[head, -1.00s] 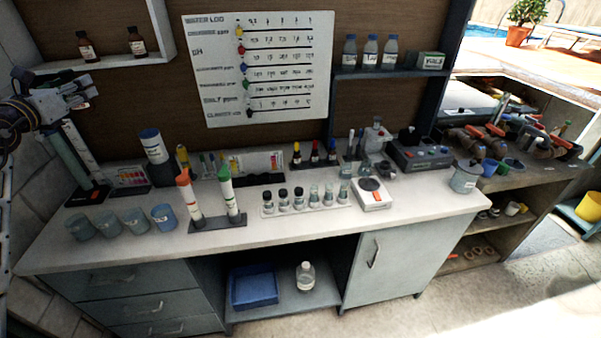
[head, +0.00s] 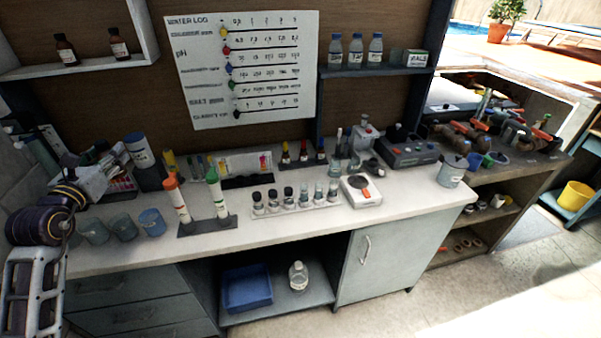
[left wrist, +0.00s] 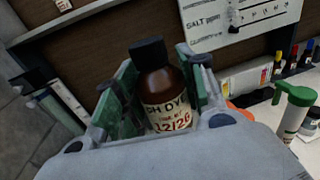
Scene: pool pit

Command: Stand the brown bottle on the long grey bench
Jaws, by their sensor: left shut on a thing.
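A brown bottle (left wrist: 165,90) with a black cap and a cream label is between the fingers of my left gripper (left wrist: 155,100) in the left wrist view. The gripper is shut on it, and the bottle looks roughly upright there. In the head view my left gripper (head: 103,160) is over the left end of the long grey bench (head: 280,228), which has a pale top and grey fronts. The held bottle is hard to make out in the head view. Whether it touches the bench top cannot be told. My right gripper is not in view.
Blue-grey cups (head: 151,221), a stand with orange- and green-capped tubes (head: 207,226), a vial rack (head: 297,205) and a scale (head: 361,190) occupy the bench. Two other brown bottles (head: 66,50) stand on the upper left shelf. The bench's front strip is clear.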

